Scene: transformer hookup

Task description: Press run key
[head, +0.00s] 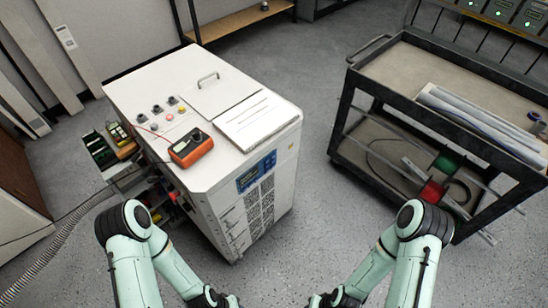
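A white cabinet (235,165) stands in the middle of the head view. Its top carries an orange instrument (191,149) with a dark face and a small group of knobs and buttons (168,110), one of them red. A blue panel (257,171) with a dark display is on the cabinet's front side. No single key can be read as the run key at this size. My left gripper (232,301) and my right gripper (316,301) are at the bottom edge, apart from the cabinet and partly cut off. Their finger openings cannot be made out.
A dark two-shelf cart (375,89) stands at the right, with red and green parts on its lower shelf. Open compartments (100,150) and a grey hose (62,238) are left of the cabinet. Grey floor (300,248) is clear between cabinet and cart.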

